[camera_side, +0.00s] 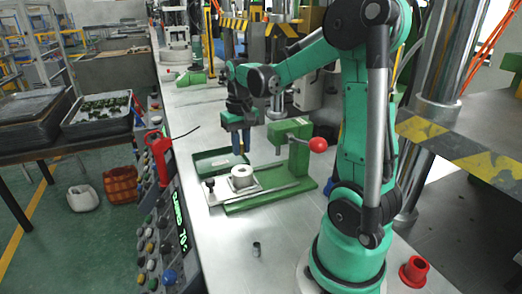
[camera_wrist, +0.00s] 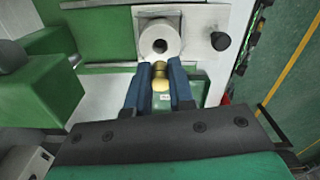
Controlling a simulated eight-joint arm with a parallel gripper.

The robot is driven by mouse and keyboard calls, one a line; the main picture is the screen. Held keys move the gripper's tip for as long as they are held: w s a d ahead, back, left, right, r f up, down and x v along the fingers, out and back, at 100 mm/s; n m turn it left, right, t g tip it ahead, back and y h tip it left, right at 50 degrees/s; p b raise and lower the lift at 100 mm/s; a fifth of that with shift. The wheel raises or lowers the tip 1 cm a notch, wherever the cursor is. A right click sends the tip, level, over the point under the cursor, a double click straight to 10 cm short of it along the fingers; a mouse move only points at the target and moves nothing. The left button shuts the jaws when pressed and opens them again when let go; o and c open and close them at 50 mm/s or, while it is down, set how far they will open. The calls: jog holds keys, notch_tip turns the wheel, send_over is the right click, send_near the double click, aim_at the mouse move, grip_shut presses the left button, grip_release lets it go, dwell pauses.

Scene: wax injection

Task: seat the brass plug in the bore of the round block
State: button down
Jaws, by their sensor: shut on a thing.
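The round block (camera_side: 242,183) is a white ring on a pale plate in the green fixture. In the wrist view the round block (camera_wrist: 160,38) shows its dark bore, just beyond my fingertips. My gripper (camera_side: 241,148) points down over the green tray, behind the block and above it. In the wrist view my gripper (camera_wrist: 160,76) has its blue fingers shut on the brass plug (camera_wrist: 159,84), which shows between them. The plug is apart from the bore. In the side view I cannot make out the plug.
The green tray (camera_side: 207,171) lies under my gripper. A green clamp stand with a red ball handle (camera_side: 318,145) is to the right of the block. A black knob (camera_side: 210,182) stands left of it.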

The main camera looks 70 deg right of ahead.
aim_at(242, 165)
jog(key=shift+f, duration=2.3)
jog(key=shift+f, duration=0.25)
jog(key=shift+f, duration=0.35)
jog(key=c, duration=0.8)
grip_release()
jog(key=shift+o, duration=0.2)
notch_tip(242, 165, up, 13)
jog(key=shift+f, duration=0.1)
jog(key=shift+a, duration=0.2)
jog(key=a+f+n+t, duration=0.2)
jog(key=a+n+t, duration=0.1)
jog(key=a, duration=0.6)
jog(key=a+f+n+t, duration=0.2)
jog(key=a+n+t, duration=0.2)
jog(key=a, duration=0.4)
jog(key=shift+a+f, duration=0.15)
jog(key=shift+a, duration=0.25)
jog(key=shift+s, duration=0.1)
